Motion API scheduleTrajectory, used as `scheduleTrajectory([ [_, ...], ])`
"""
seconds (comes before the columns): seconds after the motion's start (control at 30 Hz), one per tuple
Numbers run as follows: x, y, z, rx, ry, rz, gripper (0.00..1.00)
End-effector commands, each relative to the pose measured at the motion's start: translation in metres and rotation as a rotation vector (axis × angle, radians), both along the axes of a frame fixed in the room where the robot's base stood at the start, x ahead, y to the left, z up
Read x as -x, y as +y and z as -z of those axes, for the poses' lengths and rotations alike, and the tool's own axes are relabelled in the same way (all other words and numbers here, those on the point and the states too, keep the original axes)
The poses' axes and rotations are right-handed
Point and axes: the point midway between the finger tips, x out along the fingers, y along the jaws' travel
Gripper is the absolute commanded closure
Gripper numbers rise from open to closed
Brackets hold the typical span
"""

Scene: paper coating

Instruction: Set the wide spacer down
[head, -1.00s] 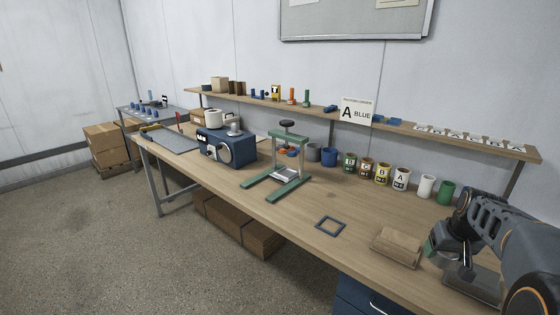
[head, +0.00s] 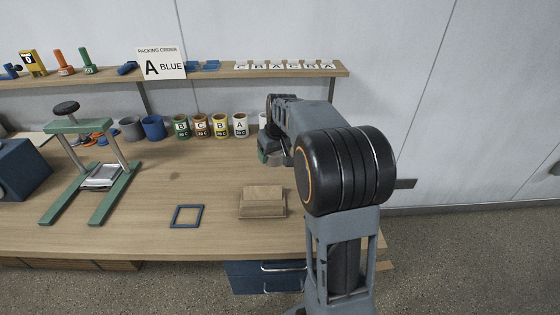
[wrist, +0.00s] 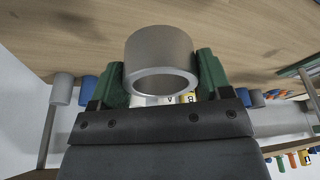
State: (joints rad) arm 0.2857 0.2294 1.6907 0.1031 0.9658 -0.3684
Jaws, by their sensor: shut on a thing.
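The wide spacer (wrist: 158,55) is a short, thick-walled grey ring in the wrist view. My gripper (wrist: 160,78) is shut on it, with a green finger on each side. Its open end faces the camera, and bare wooden table surface shows behind it. In the head view my gripper (head: 271,154) is above the right part of the workbench (head: 150,185), near the row of cups. My arm hides most of it there, and the spacer cannot be made out. I cannot tell how high the spacer is above the bench.
Labelled cups (head: 201,126) stand along the back, with a blue cup (head: 152,127) to their left. A wooden block (head: 262,202) and a flat blue square frame (head: 187,206) lie near the front. A green press stand (head: 108,195) is at left. Bare bench lies between them.

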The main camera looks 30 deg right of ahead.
Motion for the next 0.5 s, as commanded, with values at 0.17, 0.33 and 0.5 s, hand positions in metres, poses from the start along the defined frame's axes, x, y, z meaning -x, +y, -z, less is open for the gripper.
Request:
scheduleTrajectory([
  [0.17,0.0,-0.035,0.015,-0.001,0.003,0.006,0.57],
  [0.33,-0.001,-0.078,0.034,-0.001,0.004,0.004,0.57],
  [0.5,-0.001,-0.104,0.062,-0.002,0.003,-0.001,0.57],
])
